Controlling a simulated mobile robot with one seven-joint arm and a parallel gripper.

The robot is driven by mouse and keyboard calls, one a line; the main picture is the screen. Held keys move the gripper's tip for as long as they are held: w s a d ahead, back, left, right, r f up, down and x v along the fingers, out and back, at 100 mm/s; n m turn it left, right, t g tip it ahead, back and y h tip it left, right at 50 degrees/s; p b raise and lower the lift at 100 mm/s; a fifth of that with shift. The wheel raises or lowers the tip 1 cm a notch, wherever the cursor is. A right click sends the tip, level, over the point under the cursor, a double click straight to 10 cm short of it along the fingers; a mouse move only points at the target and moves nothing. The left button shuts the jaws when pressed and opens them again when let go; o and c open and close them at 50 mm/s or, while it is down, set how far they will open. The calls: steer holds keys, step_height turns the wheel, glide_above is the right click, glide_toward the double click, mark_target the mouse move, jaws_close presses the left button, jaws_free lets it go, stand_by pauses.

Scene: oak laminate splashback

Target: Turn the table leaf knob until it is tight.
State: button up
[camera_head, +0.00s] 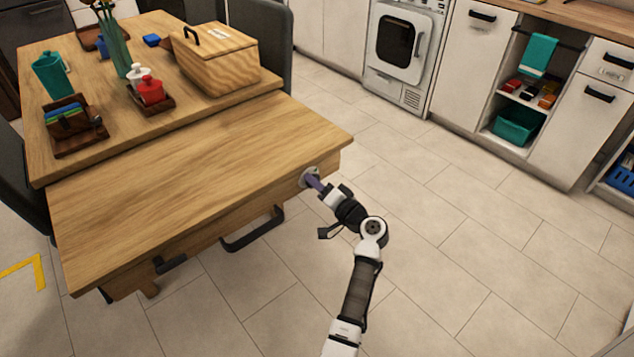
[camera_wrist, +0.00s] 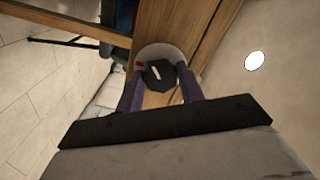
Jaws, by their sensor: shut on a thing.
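The table leaf (camera_head: 190,180) extends from the front of the wooden table. On its right end edge is a pale round plate (camera_head: 306,174). In the wrist view the dark, many-sided knob (camera_wrist: 158,76) sits in front of this plate (camera_wrist: 150,52). The knob has a white line on its face, slanting slightly, and a red mark shows on the plate to its left. My gripper (camera_head: 316,183) reaches the leaf's end from the right. Its two purple fingers are shut on the knob, one on each side. The knob is mostly hidden by the gripper in the head view.
Dark handles hang below the leaf (camera_head: 252,235). Open tiled floor (camera_head: 450,230) lies right of it, before the cabinets.

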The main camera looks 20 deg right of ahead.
steer(key=n+p, duration=2.1)
steer(key=n, duration=1.2)
steer(key=shift+d+n+p, duration=0.15)
steer(key=shift+n+p, duration=0.15)
steer(key=shift+n, duration=0.1)
stand_by(0.5)
steer(key=o, duration=1)
